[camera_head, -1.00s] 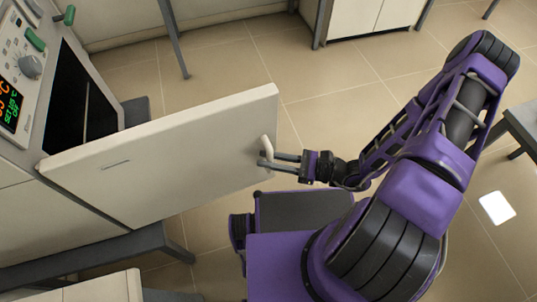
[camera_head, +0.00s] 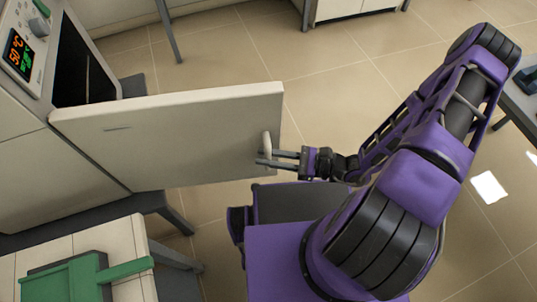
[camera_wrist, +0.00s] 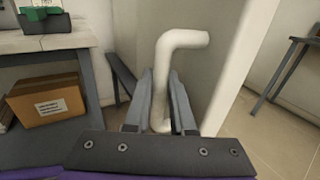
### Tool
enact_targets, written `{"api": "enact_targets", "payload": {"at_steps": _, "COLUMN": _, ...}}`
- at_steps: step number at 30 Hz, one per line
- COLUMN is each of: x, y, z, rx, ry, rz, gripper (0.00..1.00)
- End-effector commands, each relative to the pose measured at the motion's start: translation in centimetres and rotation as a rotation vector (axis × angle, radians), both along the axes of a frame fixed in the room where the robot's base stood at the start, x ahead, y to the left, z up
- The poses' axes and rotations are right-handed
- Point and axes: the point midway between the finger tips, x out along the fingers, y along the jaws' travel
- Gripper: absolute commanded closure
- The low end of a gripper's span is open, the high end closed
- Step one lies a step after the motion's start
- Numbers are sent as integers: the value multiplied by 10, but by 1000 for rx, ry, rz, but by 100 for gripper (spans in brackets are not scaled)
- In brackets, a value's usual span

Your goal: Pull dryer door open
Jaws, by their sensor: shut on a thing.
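The dryer door (camera_head: 180,140) is a pale flat panel, swung wide open from the dryer (camera_head: 50,60) at the left of the head view. The dark chamber opening (camera_head: 85,65) shows behind it. A pale handle (camera_head: 267,143) stands near the door's free edge. My gripper (camera_head: 277,159) is at this handle with its fingers closed on it. In the wrist view the bent white handle (camera_wrist: 182,40) runs down between the two grey fingers of my gripper (camera_wrist: 162,100), and the door's pale face stands behind it.
A green object (camera_head: 70,278) lies on a tiled bench at lower left. A cardboard box (camera_wrist: 47,103) sits on a shelf under the bench in the wrist view. A grey-legged table (camera_head: 518,105) stands at right. Tiled floor beyond the door is clear.

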Motion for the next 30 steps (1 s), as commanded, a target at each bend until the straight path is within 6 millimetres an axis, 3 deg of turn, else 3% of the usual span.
{"api": "enact_targets", "payload": {"at_steps": 20, "x": -1, "y": 1, "z": 0, "rx": 1, "ry": 0, "rz": 1, "gripper": 100}}
{"api": "enact_targets", "payload": {"at_steps": 21, "x": -1, "y": 1, "z": 0, "rx": 1, "ry": 0, "rz": 1, "gripper": 72}}
{"api": "enact_targets", "payload": {"at_steps": 22, "x": -1, "y": 1, "z": 0, "rx": 1, "ry": 0, "rz": 1, "gripper": 67}}
{"api": "enact_targets", "payload": {"at_steps": 30, "x": -1, "y": 1, "z": 0, "rx": 1, "ry": 0, "rz": 0, "gripper": 66}}
